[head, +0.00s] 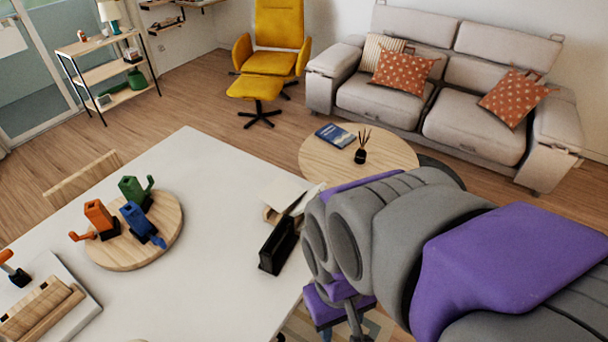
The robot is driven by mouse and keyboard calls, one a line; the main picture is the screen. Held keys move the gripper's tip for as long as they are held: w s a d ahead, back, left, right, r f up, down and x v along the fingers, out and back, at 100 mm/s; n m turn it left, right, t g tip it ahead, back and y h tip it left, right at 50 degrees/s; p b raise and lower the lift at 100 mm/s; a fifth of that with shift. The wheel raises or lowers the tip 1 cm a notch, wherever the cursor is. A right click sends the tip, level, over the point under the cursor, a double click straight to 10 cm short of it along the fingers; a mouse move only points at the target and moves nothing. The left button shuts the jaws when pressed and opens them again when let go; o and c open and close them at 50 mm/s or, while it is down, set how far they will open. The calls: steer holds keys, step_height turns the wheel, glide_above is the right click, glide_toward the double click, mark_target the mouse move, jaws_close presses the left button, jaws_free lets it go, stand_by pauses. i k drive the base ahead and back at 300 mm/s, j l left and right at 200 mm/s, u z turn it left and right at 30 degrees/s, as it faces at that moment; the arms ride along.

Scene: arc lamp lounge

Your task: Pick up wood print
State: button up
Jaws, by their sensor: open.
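A wood-coloured print (42,310) with a ribbed, blocky shape lies on a pale tray (86,302) at the lower left of the white table. Its lower part is cut off by the picture edge. My gripper (275,231) shows at the end of my grey and purple arm, over the right part of the table. It looks open, with nothing seen between its dark fingers. It is well to the right of the wood print and apart from it. My wrist hides part of the gripper.
Orange (98,217), green (132,190) and blue (138,222) pieces stand on a round wooden board (168,226) between the print and my gripper. A small orange-topped thing (12,270) is beside the print. The front middle of the white table (190,300) is clear.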

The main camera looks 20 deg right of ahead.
mark_target(282, 193)
steer(key=z, duration=0.15)
steer(key=i+l+u, duration=0.1)
steer(key=u, duration=0.55)
steer(key=i+l+u, duration=0.1)
steer(key=l+u, duration=0.3)
steer(key=l, duration=0.65)
steer(key=l+u, duration=0.35)
steer(key=l, duration=1.5)
